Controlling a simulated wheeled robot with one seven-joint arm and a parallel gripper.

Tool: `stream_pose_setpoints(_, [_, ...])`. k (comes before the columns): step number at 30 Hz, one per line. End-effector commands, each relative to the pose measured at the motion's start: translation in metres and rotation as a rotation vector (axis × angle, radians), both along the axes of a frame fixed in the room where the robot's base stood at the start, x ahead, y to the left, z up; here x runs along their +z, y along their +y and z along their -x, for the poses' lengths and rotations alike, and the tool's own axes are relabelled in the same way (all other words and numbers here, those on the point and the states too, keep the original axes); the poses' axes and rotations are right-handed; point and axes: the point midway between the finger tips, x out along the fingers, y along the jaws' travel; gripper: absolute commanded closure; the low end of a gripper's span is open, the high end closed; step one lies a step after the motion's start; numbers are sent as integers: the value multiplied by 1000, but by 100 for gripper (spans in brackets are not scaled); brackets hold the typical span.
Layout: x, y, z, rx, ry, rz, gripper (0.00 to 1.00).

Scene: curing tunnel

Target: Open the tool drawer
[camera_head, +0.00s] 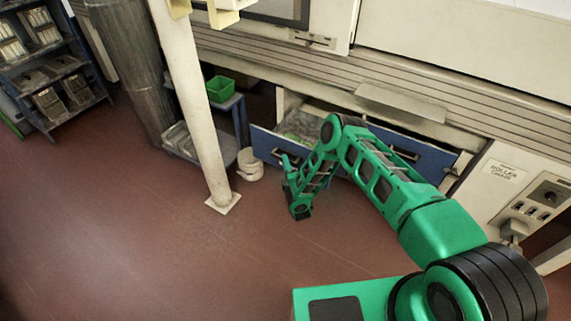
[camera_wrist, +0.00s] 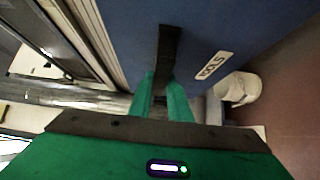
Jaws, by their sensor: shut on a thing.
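The tool drawer has a blue front (camera_head: 265,143) and stands pulled out from the long cream machine, its inside and some grey-green contents showing behind the front. My green arm hides part of it. In the wrist view the blue front (camera_wrist: 225,30) fills the top and carries a white label reading TOOLS. A black bar handle (camera_wrist: 168,45) stands on that front. My gripper (camera_wrist: 164,88) is shut on the handle, one green finger on each side. In the head view my gripper (camera_head: 287,162) is at the drawer front, with its fingertips hard to make out.
A second blue drawer front (camera_head: 425,156) is to the right, partly behind my arm. A cream post (camera_head: 195,100) stands on the red floor to the left, near a white bucket (camera_head: 250,164) and a low table with a green bin (camera_head: 220,88). The floor in front is clear.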

Motion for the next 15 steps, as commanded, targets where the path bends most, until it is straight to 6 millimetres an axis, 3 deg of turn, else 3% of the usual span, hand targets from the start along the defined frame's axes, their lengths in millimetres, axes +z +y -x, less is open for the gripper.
stream_pose_setpoints(5, [-7, 2, 4, 4, 14, 4, 100])
stream_pose_setpoints(6, [-7, 3, 5, 5, 14, 4, 76])
stream_pose_setpoints(8, [-6, 5, 5, 7, 13, 3, 64])
stream_pose_setpoints(15, [-3, 8, 3, 9, 7, 1, 64])
